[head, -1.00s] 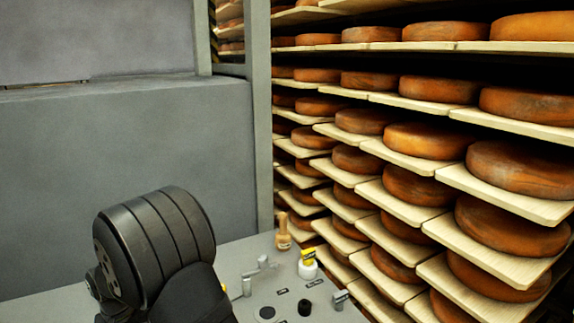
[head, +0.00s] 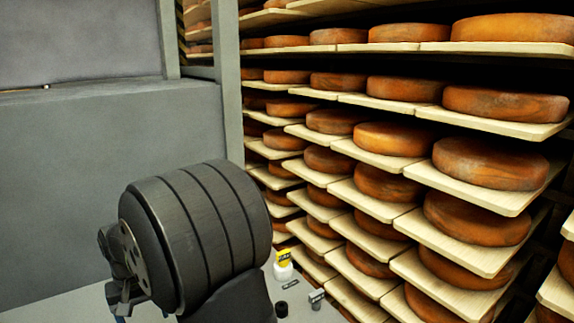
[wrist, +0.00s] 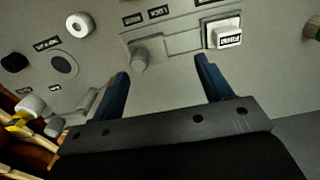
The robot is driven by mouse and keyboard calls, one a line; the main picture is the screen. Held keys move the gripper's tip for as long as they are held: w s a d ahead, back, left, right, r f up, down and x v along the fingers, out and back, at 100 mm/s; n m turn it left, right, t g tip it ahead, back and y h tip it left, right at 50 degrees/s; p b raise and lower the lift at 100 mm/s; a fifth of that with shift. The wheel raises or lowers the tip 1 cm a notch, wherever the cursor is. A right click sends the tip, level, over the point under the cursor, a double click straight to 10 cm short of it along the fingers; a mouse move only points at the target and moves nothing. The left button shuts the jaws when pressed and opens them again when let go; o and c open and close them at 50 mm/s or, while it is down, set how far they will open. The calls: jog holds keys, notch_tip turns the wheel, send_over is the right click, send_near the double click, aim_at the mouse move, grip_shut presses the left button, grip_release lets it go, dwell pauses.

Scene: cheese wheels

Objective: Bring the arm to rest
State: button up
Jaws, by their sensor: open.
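My gripper (wrist: 161,66) shows in the wrist view with its two blue fingers spread apart and nothing between them. It is over a grey panel (wrist: 175,85). Beyond the fingertips are a grey knob (wrist: 140,58) and a white labelled block (wrist: 222,33), the block above the right finger in the picture. I cannot tell how far the fingertips are from the panel. In the head view my large dark arm joint fills the lower left and hides much of the panel. The fingers are not clear there.
Shelves of orange-brown cheese wheels (head: 490,162) stand at the right on pale boards (head: 470,187). A grey wall block (head: 110,190) stands at the left. The panel also carries a yellow-and-white piece (head: 283,264), a black knob (head: 281,309) and a grey lever (head: 316,298).

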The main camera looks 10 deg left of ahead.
jog(key=s+a+f, duration=0.1)
jog(key=s+a, duration=0.2)
jog(key=s, duration=1)
jog(key=s+a+f, duration=0.4)
jog(key=s, duration=0.1)
jog(key=s+a+f, duration=0.2)
jog(key=s, duration=0.1)
jog(key=shift+a+f, duration=0.35)
jog(key=shift+f, duration=0.05)
jog(key=o, duration=0.6)
jog(key=shift+w, duration=0.1)
jog(key=w+r+m, duration=0.2)
jog(key=w, duration=0.1)
jog(key=w+d+r+m, duration=0.1)
jog(key=w+r+m, duration=0.2)
jog(key=w, duration=0.1)
jog(key=w+r+m, duration=0.2)
jog(key=w, duration=0.2)
jog(key=shift+d+r, duration=0.25)
jog(key=shift+d, duration=0.15)
jog(key=w+d+r+m, duration=0.8)
jog(key=w+r+m, duration=0.25)
jog(key=w, duration=0.25)
jog(key=shift+m, duration=0.25)
notch_tip(320, 180, down, 10)
jog(key=shift+s+a+r, duration=0.1)
jog(key=shift+s, duration=0.05)
